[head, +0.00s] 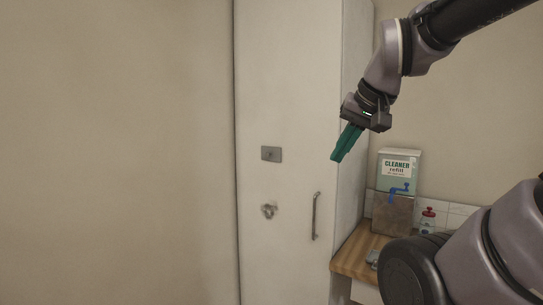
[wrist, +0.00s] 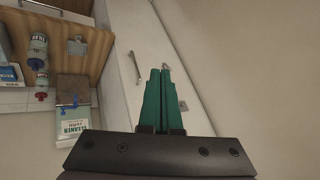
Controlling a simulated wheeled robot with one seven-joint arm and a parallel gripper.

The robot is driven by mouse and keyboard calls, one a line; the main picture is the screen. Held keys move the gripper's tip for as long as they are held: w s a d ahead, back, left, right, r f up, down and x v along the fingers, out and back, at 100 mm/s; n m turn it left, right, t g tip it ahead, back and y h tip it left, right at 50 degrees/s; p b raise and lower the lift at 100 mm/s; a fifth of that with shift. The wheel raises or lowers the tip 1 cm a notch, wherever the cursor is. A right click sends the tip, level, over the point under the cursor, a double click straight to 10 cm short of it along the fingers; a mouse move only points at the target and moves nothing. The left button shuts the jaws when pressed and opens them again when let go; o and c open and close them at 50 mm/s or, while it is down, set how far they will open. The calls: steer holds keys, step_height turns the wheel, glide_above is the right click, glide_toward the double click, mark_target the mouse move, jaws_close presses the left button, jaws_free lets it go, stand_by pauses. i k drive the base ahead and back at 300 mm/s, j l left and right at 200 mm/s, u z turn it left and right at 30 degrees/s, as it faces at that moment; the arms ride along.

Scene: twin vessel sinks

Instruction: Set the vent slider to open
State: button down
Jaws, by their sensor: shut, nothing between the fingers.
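A tall white cabinet (head: 290,90) carries a small grey plate (head: 271,154) with a dark spot at its middle. It may be the vent slider, but I cannot make out a slider or its setting. The plate also shows in the wrist view (wrist: 183,106), partly behind the fingers. Below it is a small ring-like metal fitting (head: 269,211). A vertical bar handle (head: 315,215) is to the right of that. My gripper (head: 337,157) has teal fingers, shut and empty, pointing down and left. It is right of the plate in the head view, apparently apart from the cabinet.
A wooden counter (head: 350,262) stands right of the cabinet. Above it is a cleaner refill dispenser (head: 400,168) with a blue crank (head: 400,188). A bottle with a red top (head: 428,217) stands beside it. The wall left of the cabinet is bare.

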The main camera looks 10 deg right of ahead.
mark_target(267, 154)
steer(key=i+l+u, duration=0.15)
steer(key=i, duration=0.3)
steer(key=i+l+u, duration=0.15)
steer(key=i+l, duration=0.25)
steer(key=i, duration=0.05)
